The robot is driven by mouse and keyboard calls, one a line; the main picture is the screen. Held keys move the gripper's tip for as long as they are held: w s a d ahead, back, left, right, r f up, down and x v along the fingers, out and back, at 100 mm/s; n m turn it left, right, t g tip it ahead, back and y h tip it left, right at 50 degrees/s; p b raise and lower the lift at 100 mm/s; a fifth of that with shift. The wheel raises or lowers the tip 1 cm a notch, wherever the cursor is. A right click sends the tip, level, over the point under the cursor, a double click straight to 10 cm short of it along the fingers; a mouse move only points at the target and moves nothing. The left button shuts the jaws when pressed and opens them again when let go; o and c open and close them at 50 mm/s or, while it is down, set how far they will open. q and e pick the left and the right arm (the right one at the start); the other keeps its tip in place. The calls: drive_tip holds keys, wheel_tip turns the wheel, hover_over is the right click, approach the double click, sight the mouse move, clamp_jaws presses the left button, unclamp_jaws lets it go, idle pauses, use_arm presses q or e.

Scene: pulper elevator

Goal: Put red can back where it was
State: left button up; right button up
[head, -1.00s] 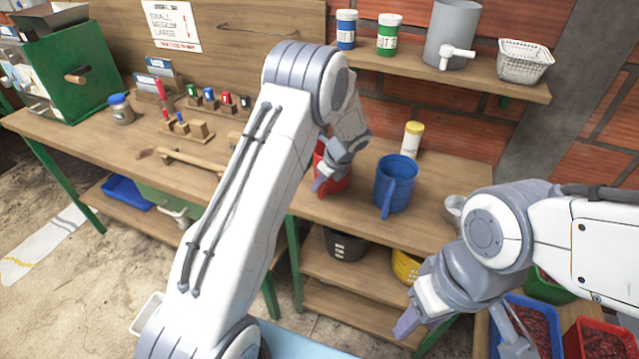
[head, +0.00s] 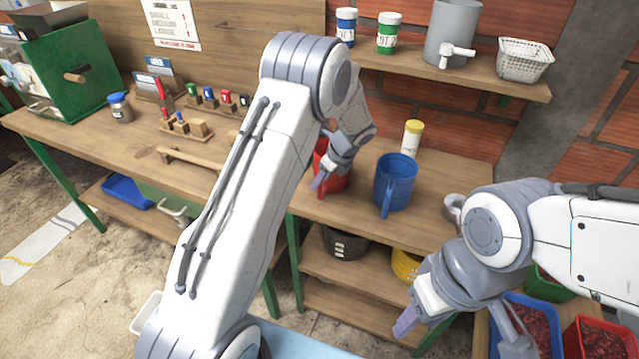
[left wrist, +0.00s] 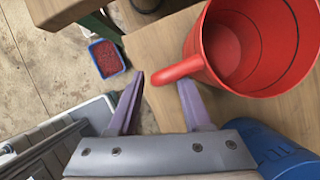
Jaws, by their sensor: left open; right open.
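The red can (head: 338,182) stands on the wooden bench, left of the blue can (head: 396,184), and is partly hidden behind my left gripper (head: 324,181). In the left wrist view the red can (left wrist: 232,45) shows its open top, and it looks empty. Its handle points in between the spread fingers of my left gripper (left wrist: 162,82). The fingers are open; I cannot tell whether either touches the handle. My right gripper (head: 408,326) is open and empty, low at the front right, away from the cans.
A yellow-lidded jar (head: 412,138) stands behind the blue can, and a grey metal cup (head: 452,208) to its right. The upper shelf holds two lidded jars, a grey container with a spout (head: 453,35) and a white basket (head: 524,61). Crates of red fruit (head: 526,325) stand at lower right.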

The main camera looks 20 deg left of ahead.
use_arm(q)
drive_tip(key=v, duration=1)
drive_tip(key=s+d+r+n+h, duration=0.1)
drive_tip(key=s+d+r+n, duration=0.2)
drive_tip(key=s+d, duration=0.4)
drive_tip(key=s+d+n+h, duration=0.1)
drive_tip(key=s+n, duration=0.3)
drive_tip(key=s, duration=0.5)
drive_tip(key=s+d+r+n+g+h, duration=0.1)
drive_tip(key=s+d+n+h, duration=0.1)
drive_tip(key=s, duration=0.8)
drive_tip(key=s+d+r+n+h, duration=0.1)
drive_tip(key=s+d+n, duration=0.3)
drive_tip(key=s, duration=0.5)
drive_tip(key=shift+s+n+h, duration=0.15)
drive_tip(key=shift+n+h, duration=0.15)
drive_tip(key=shift+n, duration=0.6)
drive_tip(key=shift+r, duration=0.15)
